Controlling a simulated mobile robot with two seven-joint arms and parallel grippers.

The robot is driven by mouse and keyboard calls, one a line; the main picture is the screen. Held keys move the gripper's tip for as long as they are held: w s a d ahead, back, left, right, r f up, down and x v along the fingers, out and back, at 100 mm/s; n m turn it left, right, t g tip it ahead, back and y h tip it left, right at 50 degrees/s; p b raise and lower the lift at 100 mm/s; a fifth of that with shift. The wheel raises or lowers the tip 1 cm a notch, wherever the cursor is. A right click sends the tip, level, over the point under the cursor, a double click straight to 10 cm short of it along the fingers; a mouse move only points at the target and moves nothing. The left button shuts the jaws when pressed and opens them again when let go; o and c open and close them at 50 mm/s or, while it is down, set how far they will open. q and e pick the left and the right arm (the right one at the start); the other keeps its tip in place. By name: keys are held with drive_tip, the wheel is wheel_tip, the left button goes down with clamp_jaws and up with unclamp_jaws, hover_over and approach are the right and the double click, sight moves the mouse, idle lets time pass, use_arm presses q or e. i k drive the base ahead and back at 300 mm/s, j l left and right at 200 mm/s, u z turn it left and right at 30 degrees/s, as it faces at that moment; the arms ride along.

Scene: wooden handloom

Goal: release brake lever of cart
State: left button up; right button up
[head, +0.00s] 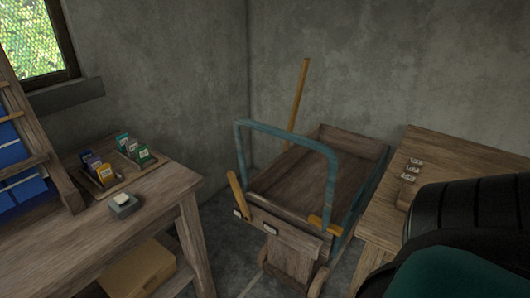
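The wooden cart (290,226) stands on the floor in the corner of the room, with a teal tube handle (283,131) arching above its near end. A yellow lever (238,194) stands tilted at the left of that near end. Another yellow piece (325,225) lies nearly flat at its right, by the foot of the handle. I cannot tell for sure which is the brake lever. Neither of my grippers shows. A dark ribbed arm part, probably mine, fills the lower right and hides part of the right table.
A left table (150,212) holds a tray of colored packets (107,180) and a small grey box (124,205). A right table (450,150) with small pale items stands close beside the cart. A yellow pole (297,100) rises behind the cart. Some floor shows left of the cart.

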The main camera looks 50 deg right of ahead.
sight(232, 178)
drive_tip(key=l+z, duration=0.1)
drive_tip(key=z, duration=1.2)
drive_tip(key=i+j, duration=0.05)
